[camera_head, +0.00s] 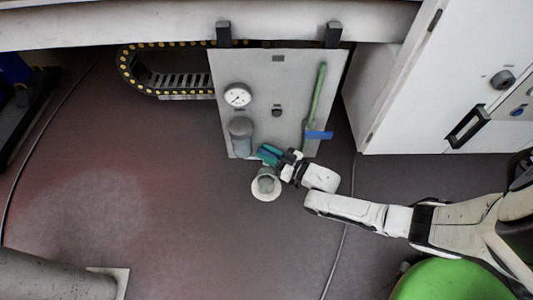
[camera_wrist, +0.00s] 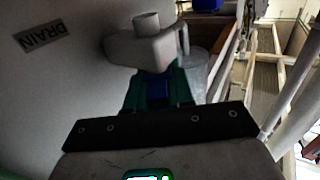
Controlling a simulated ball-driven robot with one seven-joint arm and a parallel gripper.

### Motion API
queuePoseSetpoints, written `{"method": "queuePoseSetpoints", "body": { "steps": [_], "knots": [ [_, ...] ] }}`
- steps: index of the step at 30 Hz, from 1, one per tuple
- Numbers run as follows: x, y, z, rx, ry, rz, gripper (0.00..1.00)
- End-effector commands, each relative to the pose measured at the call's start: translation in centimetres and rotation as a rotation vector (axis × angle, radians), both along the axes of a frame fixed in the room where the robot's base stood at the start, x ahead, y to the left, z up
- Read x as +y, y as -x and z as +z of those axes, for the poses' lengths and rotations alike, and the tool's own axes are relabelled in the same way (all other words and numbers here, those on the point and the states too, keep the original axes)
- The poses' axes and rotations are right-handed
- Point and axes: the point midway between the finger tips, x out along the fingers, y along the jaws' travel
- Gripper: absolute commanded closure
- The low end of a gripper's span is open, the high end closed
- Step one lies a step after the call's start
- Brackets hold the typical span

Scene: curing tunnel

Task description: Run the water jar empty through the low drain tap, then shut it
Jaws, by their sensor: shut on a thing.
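A grey water jar (camera_head: 241,137) hangs on the lower left of a pale panel (camera_head: 215,80), below a round gauge. My gripper (camera_head: 268,154) is at the panel's lower edge, just right of the jar's bottom. In the wrist view its green fingers (camera_wrist: 160,90) are shut at the low drain tap, whose grey body (camera_wrist: 145,45) stands just beyond them. The fingers hide the gripped part, so I cannot tell how far the tap is turned. A "DRAIN" label (camera_wrist: 41,34) is on the panel beside it. The water level and any flow cannot be made out.
A pale round cup or funnel (camera_head: 266,185) sits below my gripper. A green pipe (camera_head: 315,95) with a blue lever (camera_head: 319,135) runs down the panel's right side. A white cabinet (camera_head: 420,90) stands at right. The floor at left is open.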

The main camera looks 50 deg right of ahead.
Motion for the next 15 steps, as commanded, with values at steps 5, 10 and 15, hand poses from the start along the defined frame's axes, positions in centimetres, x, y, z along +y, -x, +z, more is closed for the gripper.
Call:
{"method": "queuePoseSetpoints", "body": {
  "steps": [5,10,15],
  "knots": [
    [0.06,0.01,-0.03,0.0,0.0,0.002,1.0],
    [0.11,0.05,-0.13,0.002,0.003,0.039,1.0],
    [0.09,0.05,-0.2,0.006,0.005,0.135,1.0]
  ]
}}
